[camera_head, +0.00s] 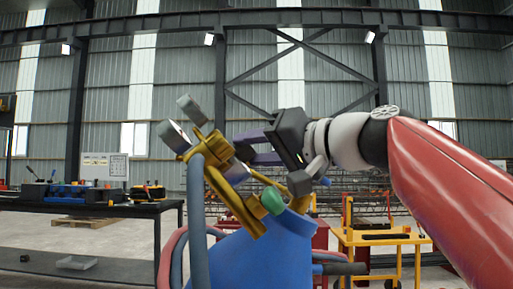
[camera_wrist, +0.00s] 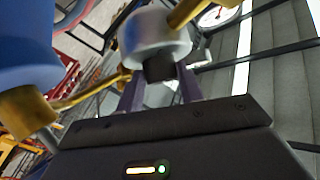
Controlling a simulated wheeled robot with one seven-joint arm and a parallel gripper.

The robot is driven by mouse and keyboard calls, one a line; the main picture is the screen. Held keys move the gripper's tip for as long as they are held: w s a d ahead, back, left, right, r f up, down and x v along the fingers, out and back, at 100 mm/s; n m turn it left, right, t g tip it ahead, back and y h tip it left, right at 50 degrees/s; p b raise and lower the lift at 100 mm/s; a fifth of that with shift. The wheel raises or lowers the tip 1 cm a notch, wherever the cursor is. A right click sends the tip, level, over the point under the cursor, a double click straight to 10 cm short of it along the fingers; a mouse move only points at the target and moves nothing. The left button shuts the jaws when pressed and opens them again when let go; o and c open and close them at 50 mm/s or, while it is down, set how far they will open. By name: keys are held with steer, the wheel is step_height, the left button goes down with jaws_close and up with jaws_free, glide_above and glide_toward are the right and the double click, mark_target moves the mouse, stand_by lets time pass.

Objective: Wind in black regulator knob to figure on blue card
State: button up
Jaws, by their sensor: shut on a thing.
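The brass regulator (camera_head: 222,178) sits on top of a blue cylinder (camera_head: 262,255) and carries two round gauges (camera_head: 173,136). My gripper (camera_head: 246,148) reaches it from the right with its purple fingers. In the wrist view the black knob (camera_wrist: 160,69) is between the two fingers, in front of a silver-grey round body (camera_wrist: 155,36), and the fingers are shut on it. In the head view the knob is hidden. A gauge face (camera_wrist: 217,15) shows at the top of the wrist view, too small to read. I cannot make out a blue card.
A green knob (camera_head: 272,200) is on the valve below the regulator. Grey and red hoses (camera_head: 196,220) hang at the left. A black workbench (camera_head: 90,208) with tools stands at the left, and a yellow cart (camera_head: 375,238) at the right behind the cylinder.

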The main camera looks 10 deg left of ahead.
steer(key=m+h, duration=0.2)
steer(key=m, duration=0.1)
steer(key=m+h+p, duration=0.1)
steer(key=m+h, duration=0.2)
steer(key=a+r+m+t+h, duration=0.1)
steer(key=m+h, duration=0.1)
steer(key=m, duration=0.1)
steer(key=shift+s+r+h+p, duration=0.1)
steer(key=shift+s+h+p, duration=0.2)
steer(key=shift+p, duration=0.1)
steer(key=shift+m, duration=0.4)
steer(key=o, duration=1)
steer(key=shift+s, duration=0.1)
